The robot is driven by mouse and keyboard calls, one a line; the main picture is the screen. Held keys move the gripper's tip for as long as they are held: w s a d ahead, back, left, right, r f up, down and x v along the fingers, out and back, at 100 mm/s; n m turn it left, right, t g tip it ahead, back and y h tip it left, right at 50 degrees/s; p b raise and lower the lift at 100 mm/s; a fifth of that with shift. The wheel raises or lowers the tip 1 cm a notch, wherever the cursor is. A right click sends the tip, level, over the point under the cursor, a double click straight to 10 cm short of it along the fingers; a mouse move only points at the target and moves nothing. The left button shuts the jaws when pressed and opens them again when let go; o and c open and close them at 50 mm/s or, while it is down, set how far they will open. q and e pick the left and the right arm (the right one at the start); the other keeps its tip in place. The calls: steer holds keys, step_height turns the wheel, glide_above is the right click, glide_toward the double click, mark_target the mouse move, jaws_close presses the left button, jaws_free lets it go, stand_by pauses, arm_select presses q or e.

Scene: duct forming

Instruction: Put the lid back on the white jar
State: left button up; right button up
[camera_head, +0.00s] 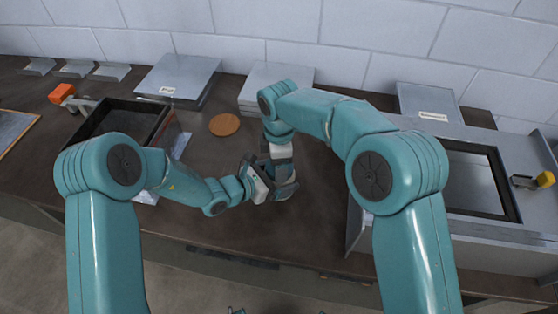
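A round, flat, orange-brown disc (224,125), which looks like the lid, lies on the dark bench left of my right arm's wrist. I cannot clearly make out the white jar. Small pale patches show where my grippers meet, but I cannot tell whether they are jar or gripper parts. My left gripper (265,180) reaches in from the left at bench height. My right gripper (284,182) points down just beside it, close to or touching it. The fingertips overlap and are small, so whether either is open or holds something is hidden.
A dark open-topped box (113,112) stands at left, with an orange-headed tool (64,94) behind it. Grey metal sheet stacks (178,76) lie along the back wall. A large metal machine (470,235) fills the right side. The bench's front edge is close to my grippers.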

steer(key=o, duration=1.2)
steer(key=shift+d, duration=0.1)
steer(key=shift+c, duration=0.2)
steer(key=shift+r, duration=2.25)
steer(key=shift+c, duration=0.3)
